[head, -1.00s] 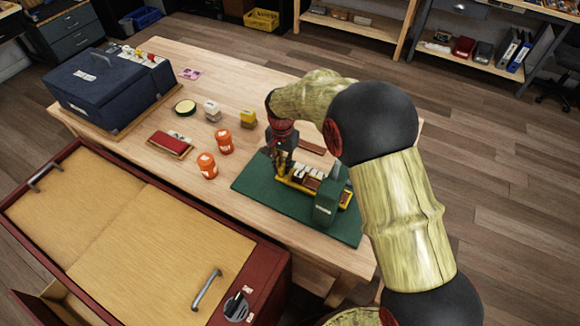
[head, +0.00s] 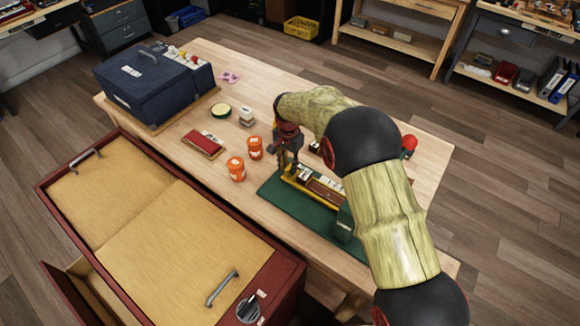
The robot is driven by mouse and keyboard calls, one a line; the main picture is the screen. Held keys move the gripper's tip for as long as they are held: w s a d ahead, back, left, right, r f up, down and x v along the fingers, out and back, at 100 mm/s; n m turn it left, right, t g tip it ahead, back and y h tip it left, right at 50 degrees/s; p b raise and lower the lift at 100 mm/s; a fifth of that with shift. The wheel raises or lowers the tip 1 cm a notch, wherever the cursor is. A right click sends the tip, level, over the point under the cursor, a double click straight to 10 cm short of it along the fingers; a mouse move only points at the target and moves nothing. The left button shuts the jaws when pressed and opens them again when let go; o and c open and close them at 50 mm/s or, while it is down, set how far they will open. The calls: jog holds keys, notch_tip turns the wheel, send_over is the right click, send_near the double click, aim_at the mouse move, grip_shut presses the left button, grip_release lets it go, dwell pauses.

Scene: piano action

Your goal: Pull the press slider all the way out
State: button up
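The green press (head: 344,224) stands on a dark green mat (head: 272,191) near the table's front right; my arm hides part of it. A yellow press slider (head: 318,197), carrying pale and brown-red pieces, sticks out of the press toward the upper left. My gripper (head: 285,174) points down at the slider's outer left end and appears shut on it. The fingertips are small and dark, so the exact contact is hard to see. The slider's far end is hidden by the press and my arm.
Two orange jars (head: 255,148) (head: 236,169) stand left of the mat. A red pad (head: 203,143), a round tin (head: 221,111) and a blue case (head: 153,83) lie farther left. A red-topped object (head: 409,144) shows right of my arm. A wooden-topped red cabinet (head: 170,237) stands in front.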

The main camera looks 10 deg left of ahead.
jog(key=shift+r, duration=0.15)
notch_tip(320, 180, up, 12)
dwell(0.7)
dwell(0.5)
jog(key=s+d+f+n, duration=0.3)
jog(key=s+d+n, duration=0.1)
jog(key=s+n, duration=0.15)
jog(key=s+d+r+t, duration=0.2)
jog(key=s+d+r, duration=0.8)
jog(key=s+d, duration=0.3)
jog(key=s+d+r+t, duration=0.3)
jog(key=s+d+r, duration=0.7)
jog(key=s+d, duration=0.4)
jog(key=shift+s+d+r+m+t, duration=0.3)
jog(key=shift+d+r+m, duration=0.15)
jog(key=shift+d, duration=1.8)
